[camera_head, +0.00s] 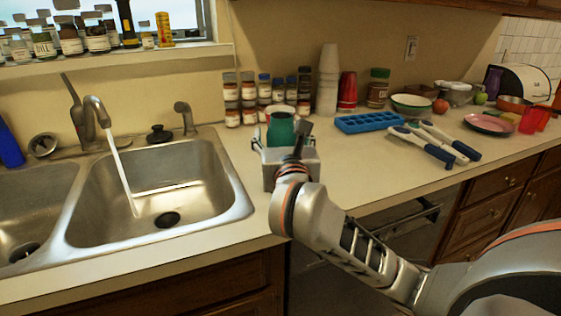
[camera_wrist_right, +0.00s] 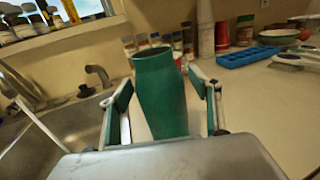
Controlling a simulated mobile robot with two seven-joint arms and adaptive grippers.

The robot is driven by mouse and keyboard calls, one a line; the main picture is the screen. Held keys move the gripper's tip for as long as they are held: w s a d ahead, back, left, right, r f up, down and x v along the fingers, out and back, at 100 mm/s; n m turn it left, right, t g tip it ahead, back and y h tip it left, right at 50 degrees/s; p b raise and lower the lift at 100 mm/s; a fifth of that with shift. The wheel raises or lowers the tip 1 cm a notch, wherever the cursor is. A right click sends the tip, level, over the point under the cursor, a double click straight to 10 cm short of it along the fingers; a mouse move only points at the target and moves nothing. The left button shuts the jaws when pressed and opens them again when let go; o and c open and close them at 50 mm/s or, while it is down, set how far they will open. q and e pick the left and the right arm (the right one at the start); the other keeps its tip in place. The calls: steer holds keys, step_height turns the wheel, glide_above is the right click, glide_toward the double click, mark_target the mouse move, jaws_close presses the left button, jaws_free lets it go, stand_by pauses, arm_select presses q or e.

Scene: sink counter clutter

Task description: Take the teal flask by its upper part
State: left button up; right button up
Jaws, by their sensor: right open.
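The teal flask (camera_head: 281,130) stands upright on the counter just right of the sink in the head view. Its lower part is hidden behind my right gripper (camera_head: 282,142). In the right wrist view the flask (camera_wrist_right: 160,95) stands between the two open fingers of the right gripper (camera_wrist_right: 165,100), one on each side. My left gripper is not in view.
The sink (camera_head: 160,185) with running water lies left. Spice jars (camera_head: 248,98), stacked cups (camera_head: 328,80) and a blue ice tray (camera_head: 375,122) stand behind and right. Brushes (camera_head: 425,145) lie further right. The counter front right of my gripper (camera_head: 350,175) is clear.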

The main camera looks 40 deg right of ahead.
steer(key=c, duration=1.7)
steer(key=shift+r, duration=0.1)
